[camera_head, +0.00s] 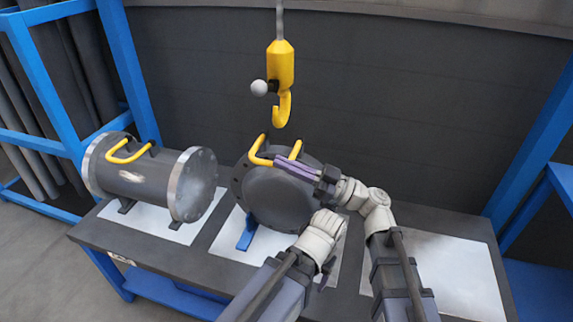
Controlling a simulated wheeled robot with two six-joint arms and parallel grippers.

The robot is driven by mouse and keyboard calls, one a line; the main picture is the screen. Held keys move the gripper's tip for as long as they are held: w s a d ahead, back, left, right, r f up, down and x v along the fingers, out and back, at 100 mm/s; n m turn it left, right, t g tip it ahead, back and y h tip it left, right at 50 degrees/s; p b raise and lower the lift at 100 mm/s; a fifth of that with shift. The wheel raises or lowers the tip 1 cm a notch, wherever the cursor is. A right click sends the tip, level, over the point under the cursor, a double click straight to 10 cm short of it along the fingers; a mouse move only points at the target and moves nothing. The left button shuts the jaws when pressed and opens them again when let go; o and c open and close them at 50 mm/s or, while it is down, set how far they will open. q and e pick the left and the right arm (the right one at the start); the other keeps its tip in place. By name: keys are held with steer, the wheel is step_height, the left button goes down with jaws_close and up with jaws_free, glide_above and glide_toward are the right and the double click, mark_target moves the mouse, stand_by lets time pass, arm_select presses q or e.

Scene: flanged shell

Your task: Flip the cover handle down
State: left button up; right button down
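The round dark grey cover (275,200) stands upright on a blue stand (247,236) at the middle of the table. Its yellow handle (259,152) is at the top and sticks out toward the camera. My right gripper (284,163) is at the handle, with its purple fingers in front of the cover's upper part. The fingers overlap the handle's right part, so I cannot tell if they are closed on it. My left arm (275,285) comes up from the bottom, in front of the cover's lower right. Its gripper cannot be made out.
A grey flanged shell (145,178) with its own yellow handle (129,152) lies on the table's left. A yellow crane hook (281,70) hangs above the cover. A pale plate (455,270) at the table's right is bare. Blue racks (128,70) stand at both sides.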

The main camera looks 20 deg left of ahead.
steer(key=shift+f, duration=0.1)
step_height(320, 180, up, 5)
steer(key=p, duration=0.5)
steer(key=b+v, duration=0.4)
steer(key=v, duration=0.6)
steer(key=shift+s+f, duration=0.25)
steer(key=shift+f, duration=0.2)
